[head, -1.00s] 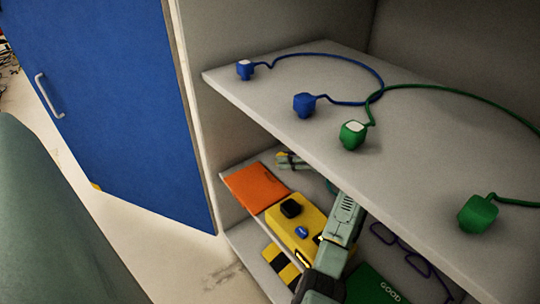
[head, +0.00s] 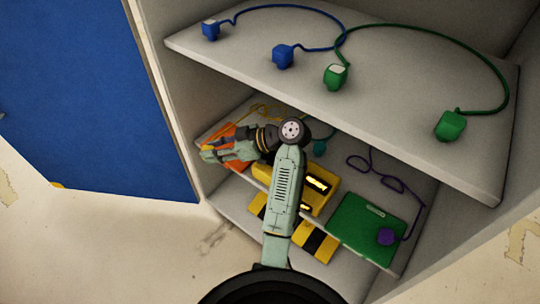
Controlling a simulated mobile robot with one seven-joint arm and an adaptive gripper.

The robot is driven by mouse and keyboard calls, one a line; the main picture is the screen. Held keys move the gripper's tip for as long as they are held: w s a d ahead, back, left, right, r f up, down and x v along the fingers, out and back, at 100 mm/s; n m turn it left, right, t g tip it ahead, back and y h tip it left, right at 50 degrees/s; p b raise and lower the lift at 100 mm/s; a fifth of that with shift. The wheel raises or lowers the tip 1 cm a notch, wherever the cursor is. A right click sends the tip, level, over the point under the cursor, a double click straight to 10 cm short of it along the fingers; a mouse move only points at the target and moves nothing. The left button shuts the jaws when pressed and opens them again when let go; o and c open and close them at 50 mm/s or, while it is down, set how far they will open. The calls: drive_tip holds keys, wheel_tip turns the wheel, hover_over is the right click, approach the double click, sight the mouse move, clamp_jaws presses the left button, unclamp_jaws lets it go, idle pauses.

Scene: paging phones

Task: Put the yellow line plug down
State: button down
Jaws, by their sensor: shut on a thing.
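My gripper (head: 212,150) is over the orange panel (head: 224,131) at the left of the middle shelf in the head view. Its fingers are shut on the yellow line plug, which the fingers mostly hide. A thin yellow cord (head: 266,108) lies on the shelf behind my gripper. I cannot tell whether the plug touches the orange panel.
Blue plugs (head: 283,56) and green plugs (head: 449,125) with cords stand on the upper shelf (head: 400,135), close above my arm. A yellow box (head: 320,193), a teal plug (head: 320,147), and a green panel (head: 367,228) with a purple plug (head: 387,237) lie to the right.

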drive_tip(key=s+d+r+m+t+h+p, duration=0.1)
drive_tip(key=s+d+r+m+t+p, duration=0.15)
drive_tip(key=s+d, duration=0.6)
drive_tip(key=s+d+r+m+t+h+p, duration=0.15)
drive_tip(key=s+d+m+t, duration=0.35)
drive_tip(key=d, duration=0.6)
drive_tip(key=shift+n+g, duration=0.35)
drive_tip(key=shift+n, duration=0.3)
drive_tip(key=w, duration=0.4)
drive_tip(key=w+f+p, duration=0.1)
drive_tip(key=w, duration=0.4)
drive_tip(key=w+a+p, duration=0.1)
drive_tip(key=w, duration=0.4)
drive_tip(key=shift+w+f, duration=0.1)
drive_tip(key=shift+f, duration=0.3)
drive_tip(key=shift+w+f, duration=0.1)
drive_tip(key=shift+w, duration=0.1)
wheel_tip(320, 180, down, 3)
drive_tip(key=shift+r+p, duration=0.1)
drive_tip(key=shift+p, duration=0.65)
drive_tip(key=shift+f, duration=0.35)
drive_tip(key=shift+f+b, duration=0.35)
drive_tip(key=shift+b, duration=0.05)
drive_tip(key=c, duration=1.2)
unclamp_jaws()
drive_tip(key=shift+r, duration=0.1)
